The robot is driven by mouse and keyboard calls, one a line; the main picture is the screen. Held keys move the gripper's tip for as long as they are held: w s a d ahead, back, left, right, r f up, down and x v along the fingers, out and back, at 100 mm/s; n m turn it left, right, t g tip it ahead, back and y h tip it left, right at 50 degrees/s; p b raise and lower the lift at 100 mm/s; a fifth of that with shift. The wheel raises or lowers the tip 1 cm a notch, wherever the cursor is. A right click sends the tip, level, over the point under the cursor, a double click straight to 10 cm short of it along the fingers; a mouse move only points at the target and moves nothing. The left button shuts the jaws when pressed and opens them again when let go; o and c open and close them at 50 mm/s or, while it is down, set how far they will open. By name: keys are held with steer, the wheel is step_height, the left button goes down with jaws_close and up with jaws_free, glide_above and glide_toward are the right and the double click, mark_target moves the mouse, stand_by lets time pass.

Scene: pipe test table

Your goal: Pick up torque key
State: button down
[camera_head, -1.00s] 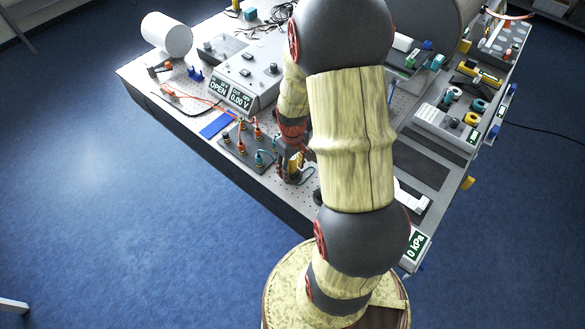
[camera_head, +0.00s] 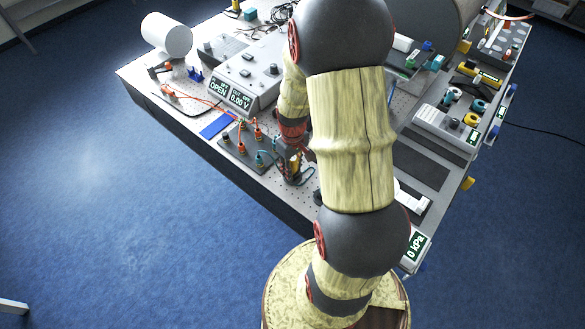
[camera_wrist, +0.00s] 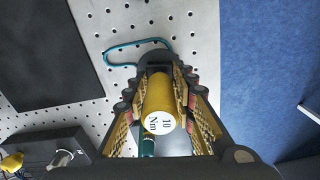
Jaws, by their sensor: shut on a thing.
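The torque key is a yellow cylinder with a white end face marked "10 Nm" (camera_wrist: 160,105). It sits between the two fingers of my gripper (camera_wrist: 162,100) in the wrist view, and the fingers are shut on it. Its lower end is hidden. In the head view my gripper (camera_head: 291,165) is near the table's front edge, to the right of the dark board with coloured plugs. My arm covers much of this area there, and I cannot clearly tell how high the key is above the table.
The perforated table (camera_wrist: 198,30) lies below, with a teal cable (camera_wrist: 125,47) looped beside my gripper. A dark panel with plugs (camera_head: 243,146) stands to the left. A meter box (camera_head: 244,84) is behind it. Blue floor lies beyond the table edge.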

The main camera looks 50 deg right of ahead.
mark_target(293, 163)
stand_by(0.3)
steer(key=shift+r, duration=0.6)
step_height(293, 163, up, 2)
steer(key=shift+d+r+p, duration=0.1)
steer(key=shift+r+p, duration=0.1)
steer(key=shift+p, duration=0.15)
steer(key=s+d+r, duration=0.3)
steer(key=s+r, duration=0.1)
steer(key=s, duration=0.2)
steer(key=s+d+r+p, duration=0.1)
steer(key=s+d+r, duration=0.3)
steer(key=s+r, duration=0.1)
steer(key=shift+s+r, duration=0.2)
steer(key=shift+s, duration=0.35)
steer(key=shift+w, duration=0.1)
